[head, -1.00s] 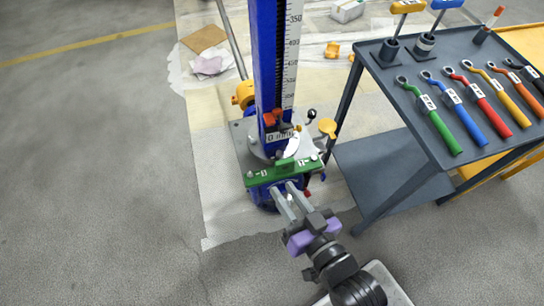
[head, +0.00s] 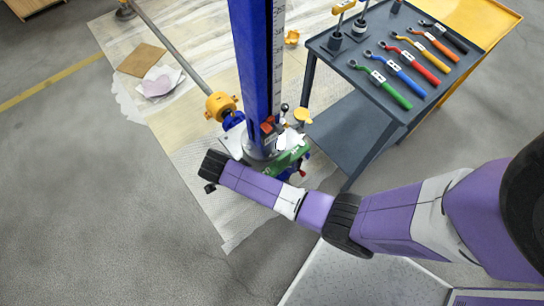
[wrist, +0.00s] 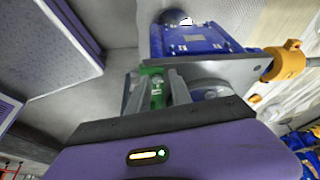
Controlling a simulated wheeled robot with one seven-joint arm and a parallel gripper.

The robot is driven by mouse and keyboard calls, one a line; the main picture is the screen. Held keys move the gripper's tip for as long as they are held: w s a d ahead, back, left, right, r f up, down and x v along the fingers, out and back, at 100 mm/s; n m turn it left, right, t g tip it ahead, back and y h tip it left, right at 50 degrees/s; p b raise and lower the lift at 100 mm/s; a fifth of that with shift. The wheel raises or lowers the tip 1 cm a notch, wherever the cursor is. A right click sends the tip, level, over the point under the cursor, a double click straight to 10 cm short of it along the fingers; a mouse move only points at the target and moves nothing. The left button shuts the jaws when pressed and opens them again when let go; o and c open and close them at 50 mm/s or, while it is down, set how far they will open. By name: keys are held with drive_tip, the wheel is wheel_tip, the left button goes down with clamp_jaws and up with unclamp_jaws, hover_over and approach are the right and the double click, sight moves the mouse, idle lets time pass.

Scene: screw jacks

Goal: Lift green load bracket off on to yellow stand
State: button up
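The green load bracket (head: 293,157) shows beside the foot of the blue screw jack (head: 257,80) in the head view, partly hidden by my arm. In the wrist view the bracket (wrist: 155,88) lies between the two grey fingers of my gripper (wrist: 156,82), close to the jack's steel plate (wrist: 215,69). The fingers are apart with green between them; whether they press on it I cannot tell. In the head view my gripper is hidden behind my arm. A yellow surface (head: 492,22), perhaps the yellow stand, is partly visible behind the tool trolley.
The dark tool trolley (head: 395,108) carries several coloured wrenches and stands right of the jack. An orange coupling (head: 221,105) and long shaft (head: 170,50) extend left of the jack. A brown board (head: 142,59) lies on the sheet. The floor at left is clear.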

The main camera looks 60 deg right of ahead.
sight(280, 158)
drive_tip(key=shift+s+d+r+m+g, duration=0.1)
drive_tip(key=shift+s+d+m+g, duration=0.15)
drive_tip(key=shift+s+m, duration=0.3)
drive_tip(key=shift+s+d+r+m+g, duration=0.1)
drive_tip(key=shift+s+d+m+g, duration=0.15)
drive_tip(key=shift+s+m, duration=0.25)
drive_tip(key=d, duration=0.2)
drive_tip(key=s+d+p, duration=0.1)
drive_tip(key=d, duration=0.2)
drive_tip(key=s+d+p, duration=0.1)
drive_tip(key=d, duration=0.2)
drive_tip(key=shift+s+d, duration=0.1)
drive_tip(key=shift+d, duration=0.05)
drive_tip(key=shift+s+d, duration=0.2)
drive_tip(key=shift+d, duration=0.35)
drive_tip(key=shift+s+d, duration=0.15)
drive_tip(key=shift+d, duration=0.4)
drive_tip(key=shift+x, duration=1.15)
drive_tip(key=shift+s+d+f, duration=0.1)
drive_tip(key=shift+d+f, duration=0.3)
clamp_jaws()
drive_tip(key=shift+r, duration=0.1)
